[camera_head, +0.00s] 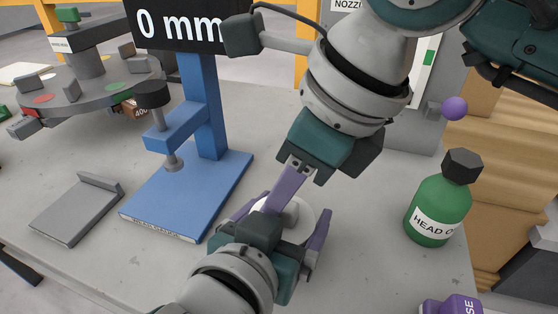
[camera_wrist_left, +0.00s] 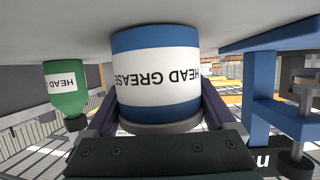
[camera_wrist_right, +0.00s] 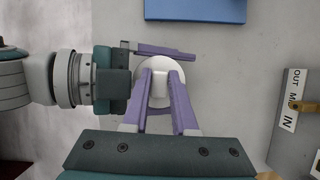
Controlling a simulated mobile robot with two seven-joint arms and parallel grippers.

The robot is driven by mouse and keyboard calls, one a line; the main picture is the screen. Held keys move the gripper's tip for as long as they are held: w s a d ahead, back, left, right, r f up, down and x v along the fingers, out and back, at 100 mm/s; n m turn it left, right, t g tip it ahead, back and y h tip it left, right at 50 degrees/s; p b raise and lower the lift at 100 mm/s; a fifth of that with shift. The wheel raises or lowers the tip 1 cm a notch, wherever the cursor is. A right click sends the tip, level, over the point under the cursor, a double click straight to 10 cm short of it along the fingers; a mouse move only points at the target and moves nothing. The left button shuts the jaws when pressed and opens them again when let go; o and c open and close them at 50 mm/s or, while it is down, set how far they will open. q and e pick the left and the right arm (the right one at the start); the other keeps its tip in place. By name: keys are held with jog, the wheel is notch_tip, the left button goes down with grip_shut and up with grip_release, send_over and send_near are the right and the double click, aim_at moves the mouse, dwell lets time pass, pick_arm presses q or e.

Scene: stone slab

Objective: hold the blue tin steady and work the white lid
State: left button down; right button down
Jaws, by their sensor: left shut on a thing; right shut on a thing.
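The blue tin (camera_wrist_left: 158,40), with a white HEAD GREASE label, stands on the stone slab in the left wrist view, which shows the scene upside down. My left gripper (camera_wrist_left: 158,105) is shut around its sides, one purple finger on each side. The white lid (camera_wrist_right: 150,66) sits on top of the tin and also shows in the head view (camera_head: 305,220). My right gripper (camera_wrist_right: 160,88) points down from above and is shut on the lid's white knob. In the head view the tin's body is hidden by the lid and my left gripper (camera_head: 284,222).
A green bottle (camera_head: 434,210) stands to the right, with a purple object (camera_head: 455,305) at the front right. A blue gauge stand (camera_head: 190,190) and a grey plate (camera_head: 75,212) are to the left. A round turntable (camera_head: 85,90) stands at the back left.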

jog(key=shift+r, duration=0.3)
jog(key=shift+a+r, duration=0.25)
jog(key=shift+r, duration=0.8)
jog(key=shift+w+r, duration=0.1)
jog(key=shift+r, duration=0.05)
jog(key=shift+d, duration=0.1)
jog(key=c, duration=1.6)
grip_release()
jog(key=c, duration=1.1)
grip_release()
jog(key=shift+d, duration=0.1)
